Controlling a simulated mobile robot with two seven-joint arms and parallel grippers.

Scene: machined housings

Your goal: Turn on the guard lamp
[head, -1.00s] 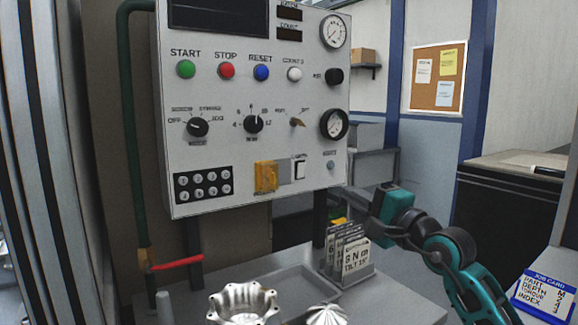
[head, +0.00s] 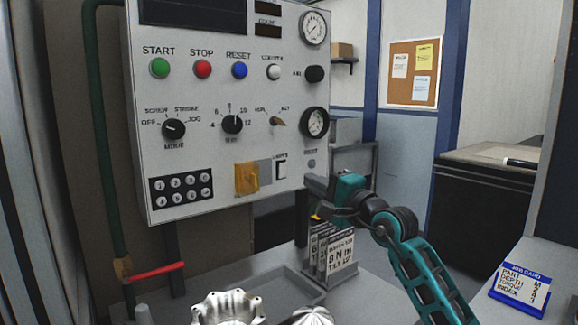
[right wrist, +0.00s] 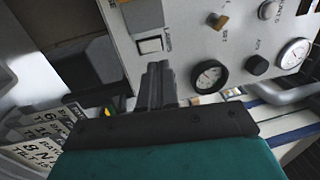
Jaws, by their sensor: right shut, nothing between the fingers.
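A white rocker switch (head: 281,169) in a dark frame sits low on the right of the grey control panel (head: 215,140). Its small label is too blurred to read in the head view; the switch also shows in the right wrist view (right wrist: 149,45). I cannot tell which way it is set. My right gripper (head: 316,186) is in front of the panel's lower right corner, below and right of the switch. In the right wrist view its fingers (right wrist: 158,78) are together and empty, pointing toward the panel just below the switch. My left gripper is out of view.
A yellow-orange cover (head: 247,178) and keypad (head: 181,190) lie left of the switch. Number cards (head: 330,254) stand below my right gripper. Metal parts (head: 228,308) are at the front.

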